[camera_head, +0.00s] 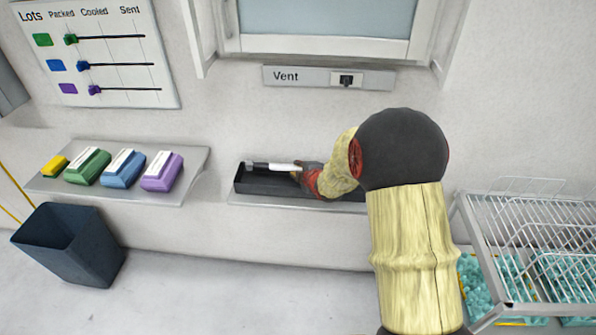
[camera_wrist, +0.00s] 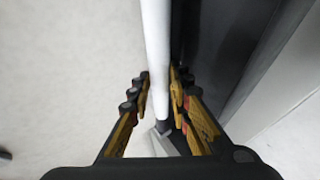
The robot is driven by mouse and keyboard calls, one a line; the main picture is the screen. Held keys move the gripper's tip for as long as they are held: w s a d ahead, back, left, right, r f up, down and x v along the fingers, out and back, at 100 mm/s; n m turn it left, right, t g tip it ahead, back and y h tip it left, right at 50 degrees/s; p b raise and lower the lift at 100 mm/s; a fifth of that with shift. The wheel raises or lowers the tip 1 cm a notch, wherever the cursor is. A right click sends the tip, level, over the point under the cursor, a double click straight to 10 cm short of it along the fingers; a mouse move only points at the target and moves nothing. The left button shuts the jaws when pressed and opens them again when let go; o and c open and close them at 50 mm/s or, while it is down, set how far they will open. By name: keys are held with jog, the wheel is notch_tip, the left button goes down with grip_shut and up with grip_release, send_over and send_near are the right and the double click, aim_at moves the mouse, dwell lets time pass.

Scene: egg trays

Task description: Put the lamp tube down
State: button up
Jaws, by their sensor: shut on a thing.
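The lamp tube (camera_head: 276,167) is a thin white rod with a dark part and a pale tip at its left end in the head view. My gripper (camera_head: 303,173) is shut on it at the right, over a long black tray (camera_head: 262,190) on the wall shelf. In the wrist view the white lamp tube (camera_wrist: 156,45) runs up between the two fingers of my gripper (camera_wrist: 158,92). The tray's dark inside (camera_wrist: 215,45) lies just to the right of the tube there. I cannot tell whether the tube touches the tray. My arm hides the tray's right part.
A shelf at left (camera_head: 195,170) holds a yellow block and green, blue and purple boxes. A dark bin (camera_head: 70,247) stands below it. A wire rack (camera_head: 530,235) with teal contents is at right. A "Vent" switch panel (camera_head: 300,77) is on the wall above the tray.

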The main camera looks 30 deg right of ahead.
jog(key=shift+f+b, duration=0.4)
jog(key=shift+b, duration=0.1)
jog(key=shift+f, duration=0.2)
jog(key=o, duration=0.8)
jog(key=shift+o, duration=0.2)
jog(key=shift+r, duration=0.1)
